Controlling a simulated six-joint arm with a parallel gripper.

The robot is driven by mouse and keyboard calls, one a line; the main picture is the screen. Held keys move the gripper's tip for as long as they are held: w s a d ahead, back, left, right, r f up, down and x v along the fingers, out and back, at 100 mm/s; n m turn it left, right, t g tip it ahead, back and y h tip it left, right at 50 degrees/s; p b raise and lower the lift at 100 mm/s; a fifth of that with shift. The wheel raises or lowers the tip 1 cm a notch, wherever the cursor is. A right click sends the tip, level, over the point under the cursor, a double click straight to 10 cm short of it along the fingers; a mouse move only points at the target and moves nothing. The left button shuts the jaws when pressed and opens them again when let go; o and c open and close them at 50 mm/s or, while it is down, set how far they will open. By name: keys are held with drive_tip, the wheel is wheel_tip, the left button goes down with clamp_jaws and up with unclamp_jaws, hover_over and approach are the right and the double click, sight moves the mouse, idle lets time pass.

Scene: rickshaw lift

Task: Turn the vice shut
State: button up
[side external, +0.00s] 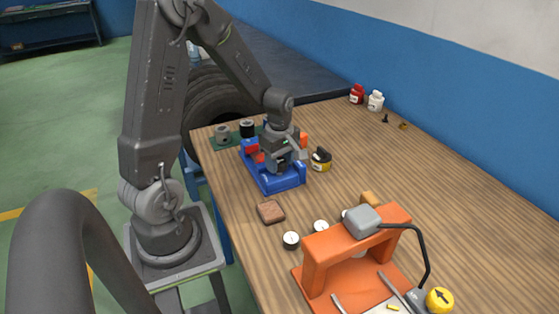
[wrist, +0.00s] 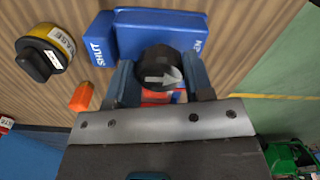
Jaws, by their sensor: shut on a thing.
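The blue vice (side external: 285,183) stands near the left edge of the wooden bench. In the wrist view its blue body (wrist: 165,32) carries a SHUT label on the left and a partly hidden label ending in EN on the right. Its black knob (wrist: 157,62) has a pale arrow pointing right, towards that second label. My gripper (side external: 283,166) points down over the vice; in the wrist view its fingers (wrist: 160,80) are shut on the knob from both sides. A red-orange and white thing (wrist: 160,97) shows partly below the knob. The vice's jaws are mostly hidden.
A yellow and black gauge (side external: 320,159) stands close right of the vice, and a small orange piece (wrist: 81,97) lies beside it. An orange arch-shaped stand (side external: 320,262), a brown block (side external: 270,211) and white-faced dials (side external: 291,240) are nearer. The bench's right side is mostly clear.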

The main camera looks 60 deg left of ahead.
drive_tip(key=shift+c, duration=1.2)
